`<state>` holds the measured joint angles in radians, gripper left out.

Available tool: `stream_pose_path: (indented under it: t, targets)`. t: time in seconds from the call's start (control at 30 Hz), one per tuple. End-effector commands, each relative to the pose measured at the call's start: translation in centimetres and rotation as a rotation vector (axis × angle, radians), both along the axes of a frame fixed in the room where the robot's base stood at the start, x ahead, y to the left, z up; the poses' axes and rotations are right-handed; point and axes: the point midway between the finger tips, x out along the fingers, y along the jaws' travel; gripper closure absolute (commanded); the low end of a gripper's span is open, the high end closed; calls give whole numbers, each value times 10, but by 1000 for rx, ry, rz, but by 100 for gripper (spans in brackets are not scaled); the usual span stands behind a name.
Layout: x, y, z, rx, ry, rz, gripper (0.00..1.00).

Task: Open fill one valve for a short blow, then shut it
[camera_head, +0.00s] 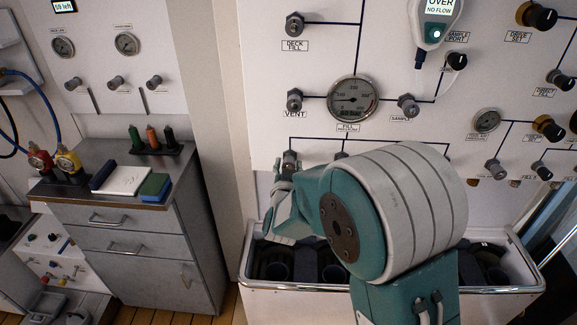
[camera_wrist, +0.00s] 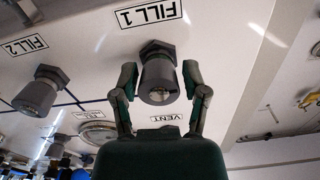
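The fill one valve (camera_wrist: 158,82) is a dark grey knob on the white panel, under an upside-down "FILL 1" label (camera_wrist: 151,12) in the wrist view. My gripper (camera_wrist: 159,70) has one finger on each side of this knob. A narrow gap seems to show between each finger and the knob, so the fingers are around it but not clearly touching. In the head view the valve (camera_head: 290,158) is at the lower left of the panel, with my gripper (camera_head: 286,178) just below it, partly hidden by my arm.
The fill two valve (camera_wrist: 40,91) is beside fill one. The vent valve (camera_head: 294,100) and round gauge (camera_head: 352,99) are above it. An open bin with dark cylinders (camera_head: 262,287) stands below. A cabinet (camera_head: 140,245) is at the left.

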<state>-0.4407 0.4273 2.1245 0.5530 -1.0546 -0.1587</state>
Motion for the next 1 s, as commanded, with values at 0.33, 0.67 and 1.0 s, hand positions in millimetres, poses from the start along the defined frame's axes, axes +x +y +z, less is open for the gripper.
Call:
stream_pose_path:
  t: [0.33,0.67,1.0]
  targets:
    - [-1,-1,0,-1,1,0,20]
    - [-39,2,0,-1,2,3,20]
    - [-104,5,-1,-1,2,3,20]
